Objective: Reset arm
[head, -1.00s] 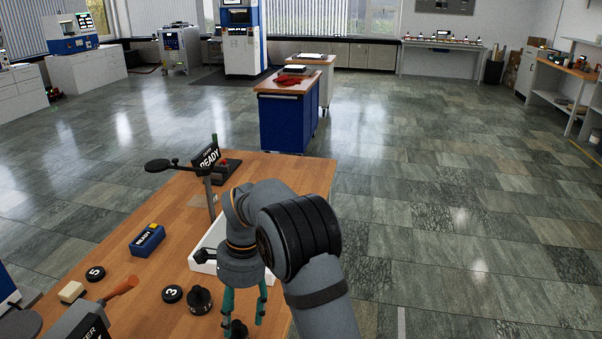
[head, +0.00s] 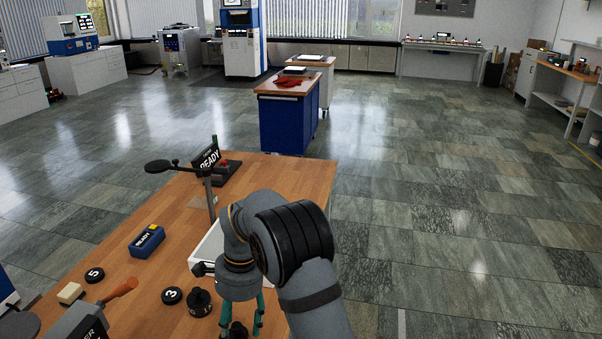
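My grey arm (head: 305,285) reaches over the front right part of the wooden table (head: 285,180). My gripper (head: 241,318) points down at the table with two teal fingers spread apart. A dark knob-like piece (head: 238,330) shows low between the fingers, and I cannot tell whether they touch it. Black weights stand just left of my gripper: a disc marked 3 (head: 172,295) and a knobbed weight (head: 199,302). A white tray (head: 207,252) is partly hidden behind my arm.
A thin stand with a dark round plate (head: 158,166) and a READY sign (head: 207,160) stand at the table's back. Floor on the right is clear.

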